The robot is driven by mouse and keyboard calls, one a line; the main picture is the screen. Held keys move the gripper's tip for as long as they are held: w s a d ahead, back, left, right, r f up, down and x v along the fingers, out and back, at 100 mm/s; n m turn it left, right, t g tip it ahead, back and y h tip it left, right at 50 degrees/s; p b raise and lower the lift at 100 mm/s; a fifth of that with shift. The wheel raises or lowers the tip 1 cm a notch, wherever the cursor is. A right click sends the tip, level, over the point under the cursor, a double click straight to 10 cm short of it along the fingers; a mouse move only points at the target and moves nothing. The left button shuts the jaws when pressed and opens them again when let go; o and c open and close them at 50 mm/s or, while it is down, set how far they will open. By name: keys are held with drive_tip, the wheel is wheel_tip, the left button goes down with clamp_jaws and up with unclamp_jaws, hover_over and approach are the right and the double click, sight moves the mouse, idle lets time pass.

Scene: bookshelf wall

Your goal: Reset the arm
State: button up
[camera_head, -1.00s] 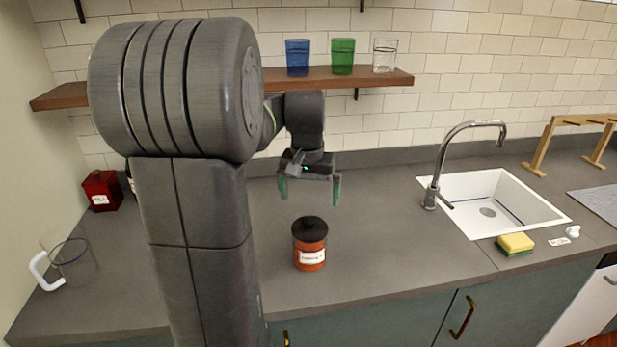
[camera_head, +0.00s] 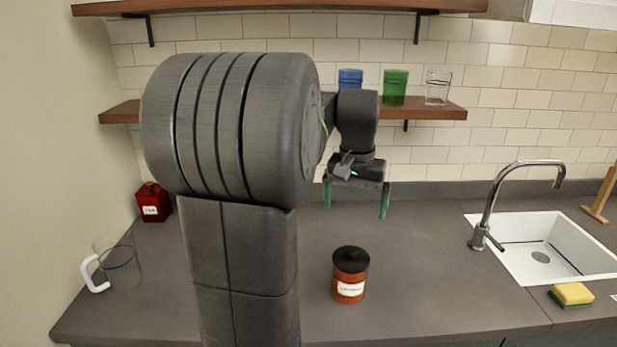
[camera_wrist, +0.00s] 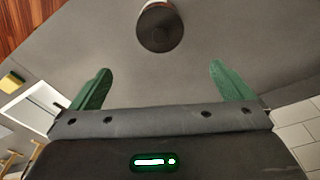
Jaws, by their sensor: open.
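My gripper (camera_head: 356,200) hangs above the grey counter with its two green fingers pointing down. It is open, with nothing between the fingers. An orange-red jar with a black lid and a white label (camera_head: 349,284) stands upright on the counter, below and in front of the gripper. In the wrist view the jar (camera_wrist: 160,25) shows at the top middle, beyond the spread fingertips of the gripper (camera_wrist: 160,78) and apart from them. My arm's large upper joint hides part of the counter and wall.
A shelf (camera_head: 440,112) behind the arm holds a blue glass (camera_head: 349,79), a green glass (camera_head: 395,86) and a clear glass (camera_head: 437,87). A red canister (camera_head: 153,203) and a clear mug (camera_head: 121,267) stand left. The sink (camera_head: 540,258), faucet (camera_head: 487,212) and sponge (camera_head: 572,294) are right.

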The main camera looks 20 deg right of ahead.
sight(352, 250)
drive_tip(key=shift+f, duration=0.1)
drive_tip(key=f, duration=0.4)
drive_tip(key=w+f+p, duration=0.1)
drive_tip(key=f, duration=0.4)
drive_tip(key=d+f, duration=0.1)
drive_tip(key=f, duration=0.3)
drive_tip(key=shift+w+f, duration=0.15)
drive_tip(key=shift+f, duration=0.2)
drive_tip(key=shift+w+r+p, duration=0.15)
drive_tip(key=shift+r+p, duration=0.5)
drive_tip(key=shift+r, duration=0.25)
drive_tip(key=shift+r+p, duration=0.35)
drive_tip(key=shift+r, duration=0.2)
drive_tip(key=shift+f, duration=0.1)
